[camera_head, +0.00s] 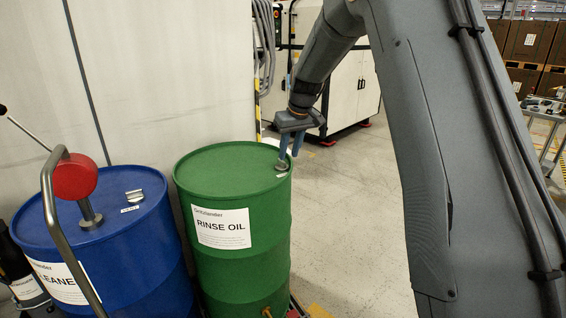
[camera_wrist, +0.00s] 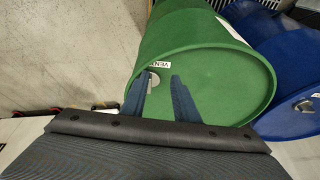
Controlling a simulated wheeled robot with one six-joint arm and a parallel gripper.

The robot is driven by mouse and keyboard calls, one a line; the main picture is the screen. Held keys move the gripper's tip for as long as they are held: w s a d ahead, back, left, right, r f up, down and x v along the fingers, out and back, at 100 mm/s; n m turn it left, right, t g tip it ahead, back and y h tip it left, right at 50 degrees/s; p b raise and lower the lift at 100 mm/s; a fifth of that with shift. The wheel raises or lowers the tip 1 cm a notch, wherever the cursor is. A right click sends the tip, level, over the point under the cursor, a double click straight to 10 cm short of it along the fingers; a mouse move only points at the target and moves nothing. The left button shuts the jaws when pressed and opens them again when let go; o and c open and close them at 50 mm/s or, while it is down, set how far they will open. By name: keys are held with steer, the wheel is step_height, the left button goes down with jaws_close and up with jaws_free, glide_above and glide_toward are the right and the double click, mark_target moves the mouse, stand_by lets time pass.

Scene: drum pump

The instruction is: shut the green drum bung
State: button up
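The green drum (camera_head: 228,165) with a "RINSE OIL" label stands upright; it also shows in the wrist view (camera_wrist: 215,50). A small grey bung (camera_head: 281,165) sits near the right edge of its lid. In the wrist view the bung (camera_wrist: 154,81) shows beside the left finger, partly hidden, next to a "VENT" label (camera_wrist: 159,64). My gripper (camera_head: 286,158) points down over the bung. Its two blue fingers are apart in the wrist view (camera_wrist: 162,78), with the bung in the gap. I cannot tell whether they touch it.
A blue drum (camera_head: 130,235) with a red-headed pump (camera_head: 74,178) and its own grey lid fitting (camera_head: 134,196) stands to the left. A pale wall panel (camera_head: 160,80) is behind the drums. Open floor (camera_head: 345,200) lies right of the green drum. A white machine (camera_head: 350,90) stands farther back.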

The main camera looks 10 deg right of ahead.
glide_toward(282, 164)
steer(key=shift+n+t, duration=0.3)
steer(key=shift+w+p+x, duration=0.2)
steer(key=shift+p+x, duration=0.2)
steer(key=shift+x, duration=1.6)
steer(key=shift+w+p+x, duration=0.25)
steer(key=shift+p+x, duration=0.15)
steer(key=shift+x, duration=1.55)
steer(key=shift+d+r, duration=0.1)
steer(key=shift+d, duration=0.05)
steer(key=shift+c, duration=0.2)
jaws_close()
